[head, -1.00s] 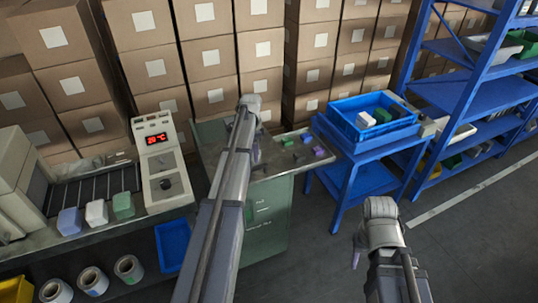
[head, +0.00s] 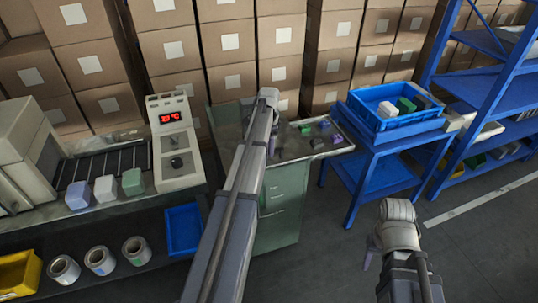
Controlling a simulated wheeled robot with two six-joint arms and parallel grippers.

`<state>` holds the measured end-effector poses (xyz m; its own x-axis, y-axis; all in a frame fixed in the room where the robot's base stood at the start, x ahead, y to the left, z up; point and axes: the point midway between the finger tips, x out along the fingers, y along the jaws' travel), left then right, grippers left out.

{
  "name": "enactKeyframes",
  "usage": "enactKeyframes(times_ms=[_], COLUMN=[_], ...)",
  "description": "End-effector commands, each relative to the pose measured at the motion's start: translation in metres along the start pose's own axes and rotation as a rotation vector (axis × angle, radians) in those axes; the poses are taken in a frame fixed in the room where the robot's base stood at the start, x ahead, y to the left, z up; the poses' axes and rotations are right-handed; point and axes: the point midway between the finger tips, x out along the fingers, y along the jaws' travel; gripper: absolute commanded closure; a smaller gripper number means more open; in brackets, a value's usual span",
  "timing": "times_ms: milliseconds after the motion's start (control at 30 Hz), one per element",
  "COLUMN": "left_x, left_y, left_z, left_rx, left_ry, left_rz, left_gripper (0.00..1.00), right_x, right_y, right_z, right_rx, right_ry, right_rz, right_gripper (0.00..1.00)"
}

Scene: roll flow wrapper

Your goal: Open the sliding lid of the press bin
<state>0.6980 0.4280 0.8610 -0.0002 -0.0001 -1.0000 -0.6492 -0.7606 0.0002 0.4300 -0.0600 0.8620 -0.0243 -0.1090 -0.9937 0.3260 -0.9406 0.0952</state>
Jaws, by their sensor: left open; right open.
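A green cabinet (head: 285,200), apparently the press bin, stands in the middle of the head view. Its grey top (head: 305,148) has several small dark, green and purple pieces at the right. A sliding lid cannot be clearly made out, and my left arm hides part of the top. My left gripper (head: 271,145) is open over the top, mostly hidden by its own arm; I cannot tell if it touches anything. My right gripper (head: 370,250) is open and empty above the floor, right of the cabinet and in front of the blue stand.
A blue tray (head: 402,123) with white and green blocks sits on a blue stand (head: 375,172). A machine with a red display (head: 171,117) and several blocks stands left. Cartons (head: 335,50) line the back; a blue rack (head: 480,100) stands right. Floor at lower right is clear.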

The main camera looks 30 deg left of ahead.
Motion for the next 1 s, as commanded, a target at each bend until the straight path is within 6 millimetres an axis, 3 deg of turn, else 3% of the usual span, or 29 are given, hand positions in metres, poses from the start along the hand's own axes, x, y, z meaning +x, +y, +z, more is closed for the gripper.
enactKeyframes(times_ms=[100,400,867,1000], left_x=[0.0106,0.0097,0.0098,0.0098], left_y=[0.0001,0.0,0.0,0.0], left_z=[-0.0001,0.0,0.0,0.0], left_rx=[0.0,0.0,0.0,0.0], left_ry=[0.0,0.0,0.0,0.0], left_rz=[0.0,0.0,0.0,0.0], left_gripper=[0.47,0.49,1.0,1.0], right_x=[0.0105,0.0096,0.0097,0.0097], right_y=[-0.001,-0.0009,-0.0009,-0.0009], right_z=[-0.0006,-0.0006,-0.0006,-0.0006], right_rx=[0.0,0.0,0.0,0.0], right_ry=[0.0,0.0,0.0,0.0], right_rz=[0.0,0.0,0.0,0.0], right_gripper=[0.5,0.5,0.5,0.5])
